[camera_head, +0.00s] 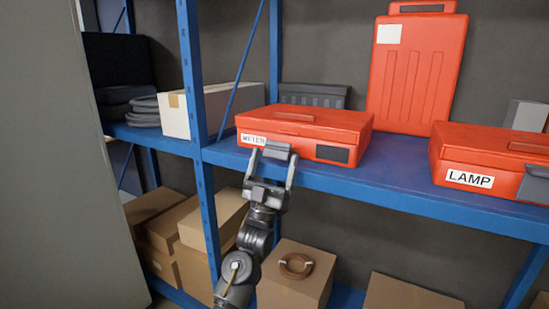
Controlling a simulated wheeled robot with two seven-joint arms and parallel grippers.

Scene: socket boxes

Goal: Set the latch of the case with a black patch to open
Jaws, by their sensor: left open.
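The red case labelled METER (345,128) lies flat on the blue shelf, with a black patch (332,154) on the right of its front. A grey latch (277,150) shows at the middle of its front edge; I cannot tell which way it is set. My left gripper (272,160) is open in front of this case, its two fingers pointing up on either side of the latch. Whether the fingers touch it is not clear. My right gripper is not in view.
A red LAMP case (490,150) with a grey patch (535,184) lies at the right. A tall red case (412,75) stands behind. A white box (175,117) is beyond the blue post (205,190). Cardboard boxes (292,285) sit below. Bare shelf (395,170) lies between the cases.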

